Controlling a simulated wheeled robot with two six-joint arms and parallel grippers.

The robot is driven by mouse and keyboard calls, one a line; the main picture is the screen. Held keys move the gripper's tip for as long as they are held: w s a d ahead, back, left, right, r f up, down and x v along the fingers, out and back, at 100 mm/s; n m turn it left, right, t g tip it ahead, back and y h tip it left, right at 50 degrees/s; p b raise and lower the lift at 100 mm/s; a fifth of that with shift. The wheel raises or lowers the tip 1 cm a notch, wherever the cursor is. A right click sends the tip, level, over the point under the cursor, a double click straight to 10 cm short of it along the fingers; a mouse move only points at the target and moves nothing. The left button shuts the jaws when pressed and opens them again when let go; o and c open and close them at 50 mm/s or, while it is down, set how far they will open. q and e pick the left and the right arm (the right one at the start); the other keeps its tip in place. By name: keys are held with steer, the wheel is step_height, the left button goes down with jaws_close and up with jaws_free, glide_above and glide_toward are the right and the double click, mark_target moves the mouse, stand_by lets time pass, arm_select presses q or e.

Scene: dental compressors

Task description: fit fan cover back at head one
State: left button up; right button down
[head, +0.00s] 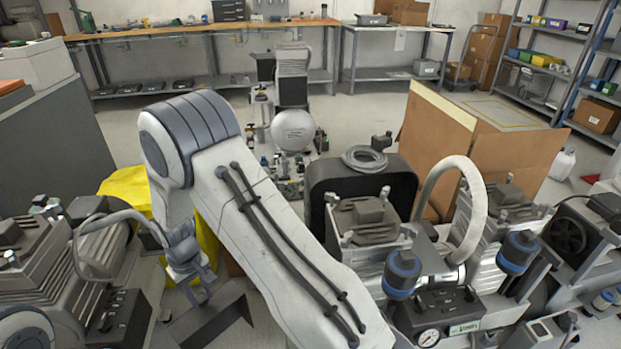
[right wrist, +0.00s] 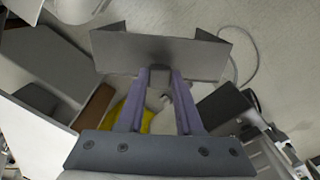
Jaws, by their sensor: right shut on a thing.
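My right gripper (head: 198,284) hangs at the lower left of the head view, below my bent right arm. It is shut on the fan cover (head: 222,322), a dark grey bent metal sheet. In the right wrist view the gripper (right wrist: 158,74) pinches a small block on the cover (right wrist: 115,52), whose sides fold at both ends. The cover is held clear in the air. My left gripper is out of view.
A finned compressor (head: 50,255) stands close at left, beside a yellow sheet (head: 125,187). A cardboard box (head: 450,145) is behind. Open floor (head: 365,105) lies further back.

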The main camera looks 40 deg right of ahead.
steer(key=s+d+r+n+p, duration=0.5)
steer(key=d+r+p, duration=0.7)
steer(key=p, duration=0.3)
steer(key=s+d+r+n+p, duration=0.5)
steer(key=s+d+r+p, duration=0.1)
steer(key=d+r+p, duration=0.75)
step_height(320, 180, down, 19)
steer(key=b, duration=1.5)
steer(key=shift+w+a, duration=0.15)
steer(key=shift+a, duration=0.25)
steer(key=shift+f, duration=0.35)
jaws_free()
